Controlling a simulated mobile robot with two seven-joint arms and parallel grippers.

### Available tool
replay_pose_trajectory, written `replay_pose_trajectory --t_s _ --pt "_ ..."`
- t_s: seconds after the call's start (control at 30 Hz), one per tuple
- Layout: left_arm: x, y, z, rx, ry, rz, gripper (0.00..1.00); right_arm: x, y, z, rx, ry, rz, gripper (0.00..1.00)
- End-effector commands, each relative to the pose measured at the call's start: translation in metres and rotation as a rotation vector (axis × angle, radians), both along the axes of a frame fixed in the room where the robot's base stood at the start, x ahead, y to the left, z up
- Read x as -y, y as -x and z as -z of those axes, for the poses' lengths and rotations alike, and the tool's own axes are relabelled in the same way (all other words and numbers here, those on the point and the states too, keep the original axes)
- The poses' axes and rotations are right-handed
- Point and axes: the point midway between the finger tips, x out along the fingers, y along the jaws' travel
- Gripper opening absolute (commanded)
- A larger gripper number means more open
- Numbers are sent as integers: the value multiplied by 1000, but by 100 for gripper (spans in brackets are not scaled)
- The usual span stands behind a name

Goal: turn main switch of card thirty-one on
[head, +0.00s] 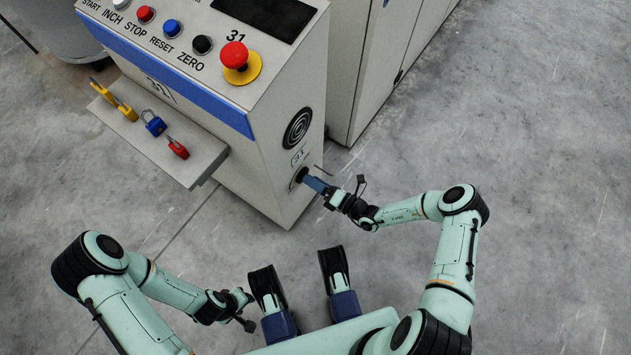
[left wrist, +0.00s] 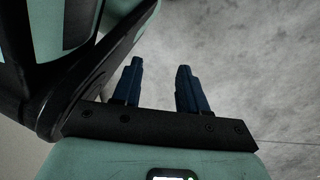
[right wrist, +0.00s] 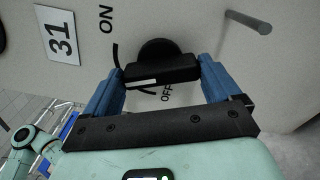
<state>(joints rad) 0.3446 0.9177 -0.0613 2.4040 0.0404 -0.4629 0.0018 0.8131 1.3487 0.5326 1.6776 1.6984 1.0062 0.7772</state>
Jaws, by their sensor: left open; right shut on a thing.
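The main switch (right wrist: 160,62) of card 31 is a black rotary knob with a bar handle and a white mark, on the machine's pale side panel. In the right wrist view, ON is printed at its upper left and OFF just below it. The handle lies nearly level in that view; I cannot tell exactly where its mark points. My right gripper (right wrist: 160,85) is shut on the handle, one blue finger on each side. The head view shows this gripper (head: 314,184) at the panel's lower corner. My left gripper (left wrist: 158,85) is open and empty, above the floor.
The card's console (head: 215,60) carries several buttons and a red emergency stop (head: 234,55). A shelf (head: 185,165) with several padlocks sticks out in front. A rod (right wrist: 248,22) projects from the panel near the switch. The floor at right is clear.

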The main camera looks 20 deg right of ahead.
Motion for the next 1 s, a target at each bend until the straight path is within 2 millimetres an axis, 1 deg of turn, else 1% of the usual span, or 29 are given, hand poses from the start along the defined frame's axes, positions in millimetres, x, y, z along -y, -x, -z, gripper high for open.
replay_pose_trajectory --t_s 0.2,0.5,0.73,1.0 --pt "-1 5 3 -15 1 -2 43 0 1 1 -117 -148 0 60" --pt "-2 9 5 -30 0 -4 43 0 1 1 -227 -291 0 60" --pt "-2 11 6 -37 1 -5 43 0 1 2 -269 -343 0 60" --pt "-2 12 6 -38 2 -5 43 0 1 2 -281 -358 0 60"
